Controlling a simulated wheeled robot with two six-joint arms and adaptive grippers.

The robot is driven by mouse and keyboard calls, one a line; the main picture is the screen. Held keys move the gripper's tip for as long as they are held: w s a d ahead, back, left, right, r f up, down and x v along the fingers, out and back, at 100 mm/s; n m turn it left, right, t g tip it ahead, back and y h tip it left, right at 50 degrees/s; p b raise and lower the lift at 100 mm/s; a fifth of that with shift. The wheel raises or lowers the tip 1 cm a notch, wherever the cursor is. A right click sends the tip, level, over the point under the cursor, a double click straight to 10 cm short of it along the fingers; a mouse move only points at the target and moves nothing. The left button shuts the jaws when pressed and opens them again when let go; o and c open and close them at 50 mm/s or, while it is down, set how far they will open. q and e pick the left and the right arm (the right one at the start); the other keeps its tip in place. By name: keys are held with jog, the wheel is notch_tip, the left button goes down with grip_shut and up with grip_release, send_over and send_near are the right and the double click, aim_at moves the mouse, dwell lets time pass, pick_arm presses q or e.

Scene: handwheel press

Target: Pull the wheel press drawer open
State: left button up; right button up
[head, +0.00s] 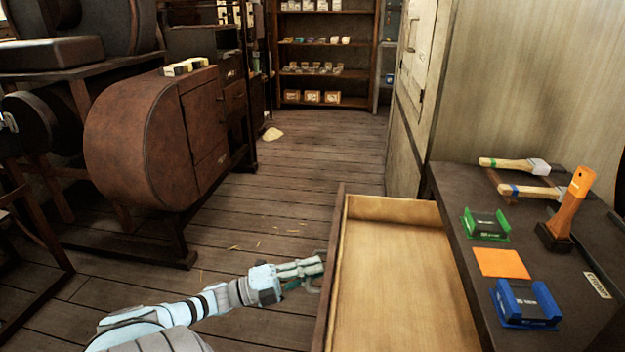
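The drawer (405,285) stands pulled out from under the dark bench top at the right. Its pale wooden inside is bare where I see it, and its near end runs out of the picture. My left gripper (312,270) is at the outer face of the drawer front (333,270), by a small dark handle (314,287). The fingers overlap the handle in view, and I cannot tell whether they close on it. My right gripper is not in view. No handwheel shows clearly.
On the bench top (460,190) lie two hammers (510,164), a green holder (487,225), an orange square (501,263), a blue holder (525,303) and an upright orange-handled tool (570,205). A brown rounded cabinet (140,140) stands left. The wooden floor between is mostly clear.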

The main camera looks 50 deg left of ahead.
pick_arm(q)
jog(key=shift+s+a, duration=0.1)
jog(key=shift+s, duration=0.1)
jog(key=v, duration=1.1)
jog(key=shift+s, duration=0.35)
